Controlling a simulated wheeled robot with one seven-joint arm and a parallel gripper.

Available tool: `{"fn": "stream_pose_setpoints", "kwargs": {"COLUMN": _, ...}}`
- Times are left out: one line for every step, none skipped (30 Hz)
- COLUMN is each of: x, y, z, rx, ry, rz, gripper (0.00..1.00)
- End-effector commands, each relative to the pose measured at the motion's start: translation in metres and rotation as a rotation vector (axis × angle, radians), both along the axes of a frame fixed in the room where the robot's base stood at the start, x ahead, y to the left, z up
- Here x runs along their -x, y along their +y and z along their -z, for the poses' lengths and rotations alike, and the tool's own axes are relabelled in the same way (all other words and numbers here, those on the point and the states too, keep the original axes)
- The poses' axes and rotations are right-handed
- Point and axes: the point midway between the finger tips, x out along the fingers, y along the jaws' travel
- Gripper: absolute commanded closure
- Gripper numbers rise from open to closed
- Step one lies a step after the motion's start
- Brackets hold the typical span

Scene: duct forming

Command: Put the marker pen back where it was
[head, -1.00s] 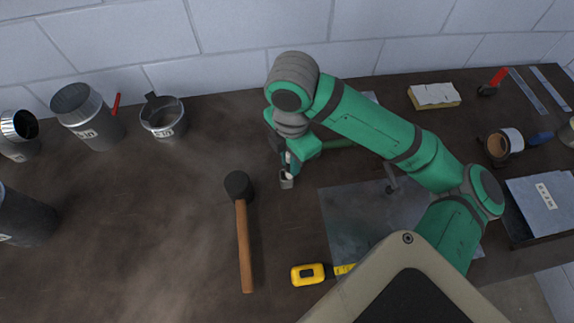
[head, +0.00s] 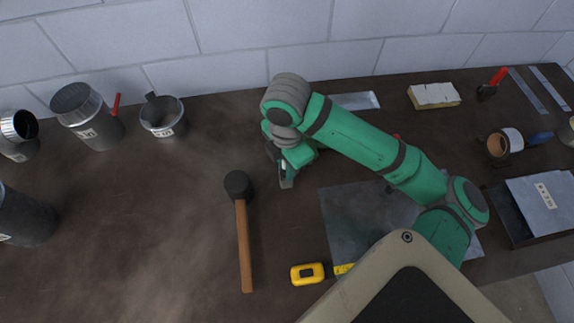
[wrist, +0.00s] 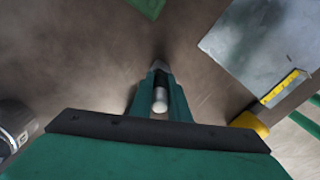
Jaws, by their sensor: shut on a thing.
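My gripper (head: 285,178) is over the brown bench, just right of the mallet's head in the head view. In the wrist view its green fingers (wrist: 160,90) are shut on a slim pale-ended cylinder, which I take to be the marker pen (wrist: 160,104). The pen lies between the fingers, with its rounded white end toward the camera. Its far end is hidden or too dark to make out. In the head view the pen is mostly hidden by my gripper, and whether its tip touches the bench cannot be told.
The mallet (head: 243,240) lies left of my gripper. A metal sheet (head: 345,225) and yellow tape measure (head: 308,273) lie to the right and front. A labelled pot (head: 163,118) and can (head: 88,118) stand at the back left. Bare bench lies between pot and mallet.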

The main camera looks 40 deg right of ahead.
Motion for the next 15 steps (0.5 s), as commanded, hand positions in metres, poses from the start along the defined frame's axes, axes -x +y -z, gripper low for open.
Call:
{"fn": "stream_pose_setpoints", "kwargs": {"x": 0.0004, "y": 0.0004, "z": 0.0031, "rx": -0.002, "ry": 0.004, "rz": 0.000, "gripper": 1.00}}
{"fn": "stream_pose_setpoints", "kwargs": {"x": 0.0004, "y": 0.0005, "z": 0.0041, "rx": -0.002, "ry": 0.004, "rz": 0.000, "gripper": 1.00}}
{"fn": "stream_pose_setpoints", "kwargs": {"x": 0.0005, "y": 0.0006, "z": 0.0055, "rx": -0.002, "ry": 0.005, "rz": 0.000, "gripper": 1.00}}
{"fn": "stream_pose_setpoints", "kwargs": {"x": 0.0006, "y": 0.0007, "z": 0.0066, "rx": -0.002, "ry": 0.005, "rz": 0.000, "gripper": 1.00}}
{"fn": "stream_pose_setpoints", "kwargs": {"x": 0.0007, "y": 0.0008, "z": 0.0077, "rx": -0.002, "ry": 0.006, "rz": 0.000, "gripper": 1.00}}
{"fn": "stream_pose_setpoints", "kwargs": {"x": 0.0008, "y": 0.0009, "z": 0.0094, "rx": -0.004, "ry": 0.007, "rz": 0.000, "gripper": 1.00}}
{"fn": "stream_pose_setpoints", "kwargs": {"x": 0.0008, "y": 0.0009, "z": 0.0103, "rx": -0.004, "ry": 0.008, "rz": 0.001, "gripper": 1.00}}
{"fn": "stream_pose_setpoints", "kwargs": {"x": 0.0006, "y": 0.0007, "z": 0.0109, "rx": -0.004, "ry": 0.008, "rz": 0.001, "gripper": 1.00}}
{"fn": "stream_pose_setpoints", "kwargs": {"x": 0.0004, "y": 0.0004, "z": 0.0111, "rx": -0.003, "ry": 0.008, "rz": 0.002, "gripper": 1.00}}
{"fn": "stream_pose_setpoints", "kwargs": {"x": 0.0003, "y": 0.0003, "z": 0.0112, "rx": -0.004, "ry": 0.008, "rz": 0.002, "gripper": 1.00}}
{"fn": "stream_pose_setpoints", "kwargs": {"x": 0.0002, "y": 0.0002, "z": 0.0113, "rx": -0.004, "ry": 0.008, "rz": 0.003, "gripper": 0.80}}
{"fn": "stream_pose_setpoints", "kwargs": {"x": 0.0002, "y": 0.0001, "z": 0.0115, "rx": -0.004, "ry": 0.008, "rz": 0.003, "gripper": 0.70}}
{"fn": "stream_pose_setpoints", "kwargs": {"x": 0.0003, "y": 0.0001, "z": 0.0116, "rx": -0.004, "ry": 0.008, "rz": 0.004, "gripper": 0.66}}
{"fn": "stream_pose_setpoints", "kwargs": {"x": 0.0004, "y": 0.0001, "z": 0.0117, "rx": -0.004, "ry": 0.009, "rz": 0.004, "gripper": 0.66}}
{"fn": "stream_pose_setpoints", "kwargs": {"x": 0.0007, "y": 0.0001, "z": 0.0117, "rx": -0.004, "ry": 0.009, "rz": 0.004, "gripper": 0.66}}
